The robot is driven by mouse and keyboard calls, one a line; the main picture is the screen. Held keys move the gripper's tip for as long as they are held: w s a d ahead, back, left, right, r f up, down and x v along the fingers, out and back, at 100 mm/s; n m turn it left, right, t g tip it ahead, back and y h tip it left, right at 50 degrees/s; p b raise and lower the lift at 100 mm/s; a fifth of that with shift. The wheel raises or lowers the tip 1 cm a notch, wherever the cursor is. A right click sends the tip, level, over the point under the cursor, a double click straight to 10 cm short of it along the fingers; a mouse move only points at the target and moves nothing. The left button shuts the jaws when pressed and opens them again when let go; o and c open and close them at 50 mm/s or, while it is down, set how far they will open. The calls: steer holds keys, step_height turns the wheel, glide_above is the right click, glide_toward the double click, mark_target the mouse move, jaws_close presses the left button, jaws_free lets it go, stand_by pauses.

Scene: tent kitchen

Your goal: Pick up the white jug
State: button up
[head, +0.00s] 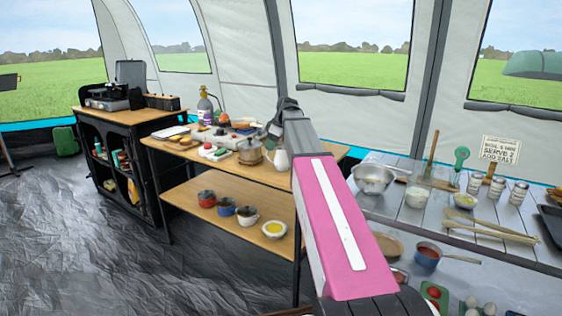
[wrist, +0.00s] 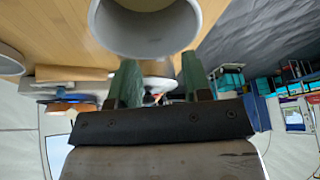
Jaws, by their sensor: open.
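The white jug (head: 279,159) stands upright near the right end of the wooden table's top, just right of a tan lidded pot (head: 250,152). My gripper (head: 273,131) is above and beside the jug at the end of my arm, partly hidden by the arm. In the wrist view my gripper (wrist: 160,70) shows two green fingers spread apart with nothing held between them. A large pale round vessel (wrist: 145,28), apparently the jug, lies just beyond the fingertips. I cannot tell whether they touch it.
The wooden table (head: 172,150) also holds a stove, a spray bottle (head: 205,109) and plates of food. Its lower shelf (head: 180,194) carries several small pots. A grey slatted table (head: 405,215) with a metal bowl (head: 373,178) and jars stands right.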

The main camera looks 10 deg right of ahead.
steer(key=x, duration=0.3)
steer(key=shift+a+f, duration=0.1)
steer(key=shift+f, duration=0.1)
jaws_close()
steer(key=shift+r, duration=0.25)
